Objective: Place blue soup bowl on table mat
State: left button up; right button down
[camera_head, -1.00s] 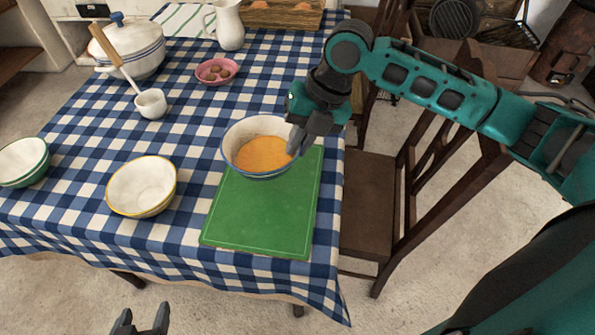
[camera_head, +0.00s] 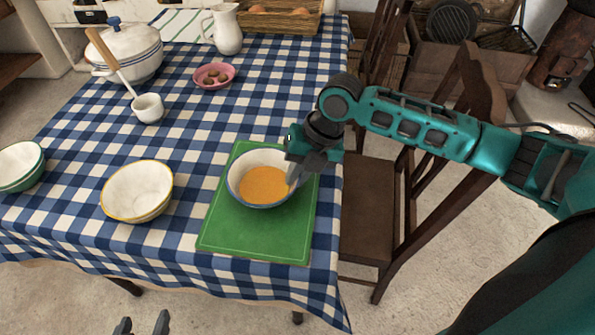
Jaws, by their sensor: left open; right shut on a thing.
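The blue-rimmed soup bowl (camera_head: 240,196) holds orange soup and is over the upper middle of the green table mat (camera_head: 250,238). Whether it touches the mat or hangs just above it, I cannot tell. My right gripper (camera_head: 295,178) is shut on the bowl's right rim, and its fingertips partly hide that rim. My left gripper (camera_head: 142,325) is open and empty at the bottom edge, apart from the table; only its fingertips show.
A yellow-rimmed bowl (camera_head: 138,192) and a green bowl (camera_head: 20,168) stand to the left. Behind are a ladle (camera_head: 147,107), a pink dish (camera_head: 214,76), a tureen (camera_head: 130,52) and a pitcher (camera_head: 226,30). A wooden chair (camera_head: 367,205) is at the right.

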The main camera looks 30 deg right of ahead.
jog(key=c, duration=1.2)
grip_release()
jog(key=p+v, duration=0.1)
jog(key=v, duration=1.1)
jog(key=shift+r+p, duration=0.15)
jog(key=shift+p, duration=0.25)
jog(key=shift+s+a, duration=0.1)
